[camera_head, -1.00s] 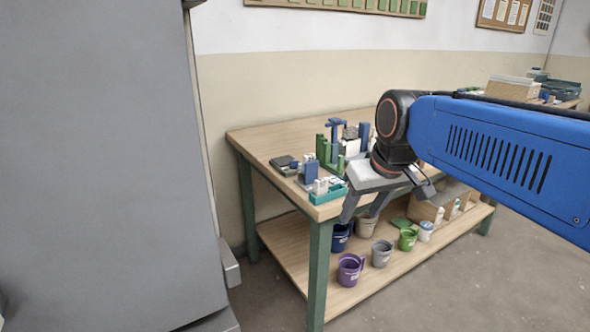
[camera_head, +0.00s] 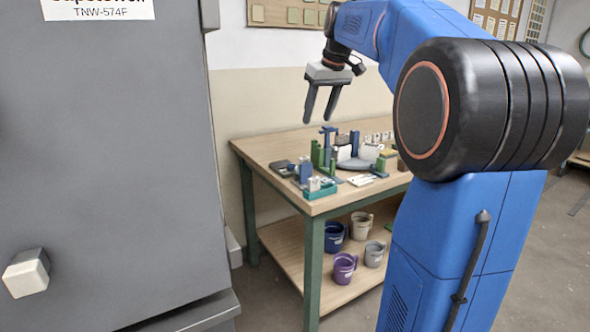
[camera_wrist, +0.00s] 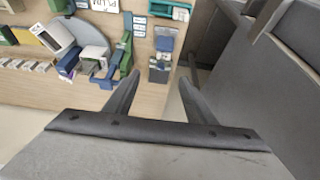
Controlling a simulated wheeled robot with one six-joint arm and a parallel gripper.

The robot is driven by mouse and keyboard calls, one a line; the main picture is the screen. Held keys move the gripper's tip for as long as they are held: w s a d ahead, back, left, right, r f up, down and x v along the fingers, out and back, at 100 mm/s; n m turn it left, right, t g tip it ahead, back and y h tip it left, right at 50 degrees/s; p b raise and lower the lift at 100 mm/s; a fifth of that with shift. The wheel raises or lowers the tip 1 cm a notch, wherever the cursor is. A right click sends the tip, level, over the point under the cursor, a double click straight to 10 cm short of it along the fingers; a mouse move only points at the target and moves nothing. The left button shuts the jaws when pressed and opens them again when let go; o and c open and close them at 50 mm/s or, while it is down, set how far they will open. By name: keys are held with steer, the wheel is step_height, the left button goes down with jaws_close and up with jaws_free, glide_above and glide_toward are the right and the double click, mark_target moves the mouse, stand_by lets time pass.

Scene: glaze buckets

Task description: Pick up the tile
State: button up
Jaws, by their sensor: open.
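My gripper (camera_head: 319,119) is open and empty, pointing down, above the back left part of the worktable (camera_head: 262,150). In the wrist view its two fingers (camera_wrist: 158,77) are spread apart with nothing between them. Small pale tile-like pieces (camera_head: 378,137) stand in a row toward the back of the table; a similar row (camera_wrist: 25,65) shows at the left of the wrist view. I cannot tell which piece is the tile meant. Green and blue blocks (camera_head: 327,150) stand crowded below the gripper.
A large grey cabinet (camera_head: 120,150) fills the left side; its grey side also shows in the wrist view (camera_wrist: 275,75). A teal tray (camera_head: 320,193) sits at the table's front corner. Buckets, one purple (camera_head: 344,268), stand on the lower shelf. The table's left end is mostly bare.

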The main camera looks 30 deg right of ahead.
steer(key=x, duration=1.2)
steer(key=shift+w, duration=0.15)
steer(key=x, duration=0.2)
steer(key=a+x, duration=0.1)
steer(key=x, duration=0.1)
steer(key=shift+f, duration=0.1)
steer(key=shift+w+d+f, duration=0.1)
steer(key=shift+f, duration=0.4)
steer(key=shift+c, duration=0.3)
steer(key=c, duration=1.2)
steer(key=shift+r, duration=0.15)
